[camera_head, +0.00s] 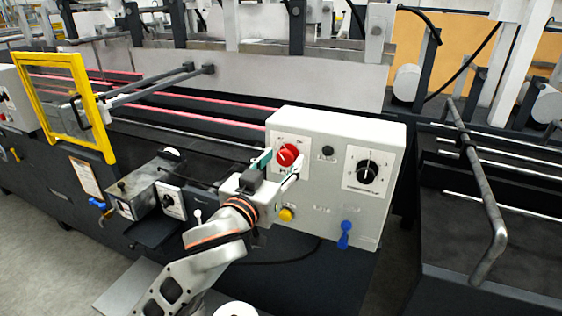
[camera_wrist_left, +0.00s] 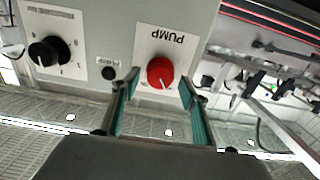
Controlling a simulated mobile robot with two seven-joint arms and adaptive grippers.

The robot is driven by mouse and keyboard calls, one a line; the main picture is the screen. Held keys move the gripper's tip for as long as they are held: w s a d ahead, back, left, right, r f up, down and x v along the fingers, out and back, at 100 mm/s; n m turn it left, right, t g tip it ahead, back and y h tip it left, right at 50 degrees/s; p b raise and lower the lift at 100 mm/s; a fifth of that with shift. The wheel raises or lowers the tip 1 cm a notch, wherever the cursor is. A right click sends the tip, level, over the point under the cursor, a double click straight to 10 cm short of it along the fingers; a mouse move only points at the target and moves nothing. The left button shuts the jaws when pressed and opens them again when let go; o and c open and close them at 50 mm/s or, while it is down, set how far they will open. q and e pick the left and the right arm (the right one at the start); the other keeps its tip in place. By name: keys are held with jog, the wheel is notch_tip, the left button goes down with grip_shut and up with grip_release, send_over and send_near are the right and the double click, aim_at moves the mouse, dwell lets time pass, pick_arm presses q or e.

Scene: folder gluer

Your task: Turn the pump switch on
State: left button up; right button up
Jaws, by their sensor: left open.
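The pump switch is a round red knob (camera_head: 288,154) on a white plate on the upper left of a light grey control box (camera_head: 330,122). In the left wrist view the red knob (camera_wrist_left: 160,72) sits under the upside-down label PUMP, with a pale pointer mark low on its face. My left gripper (camera_head: 276,161) is in front of the knob, fingers apart. In the wrist view its two teal-padded fingers (camera_wrist_left: 157,100) stand either side of the knob's lower edge; I cannot tell whether they touch it. My right gripper is not in view.
The box also carries a black dial (camera_head: 367,171), a small black button (camera_head: 328,151), a yellow button (camera_head: 287,214) and a blue lever (camera_head: 345,235). A smaller dial box (camera_head: 170,201) stands left of my arm. A yellow-framed guard (camera_head: 107,145) is farther left.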

pick_arm(q)
jog(key=c, duration=1.1)
jog(key=shift+o, duration=0.2)
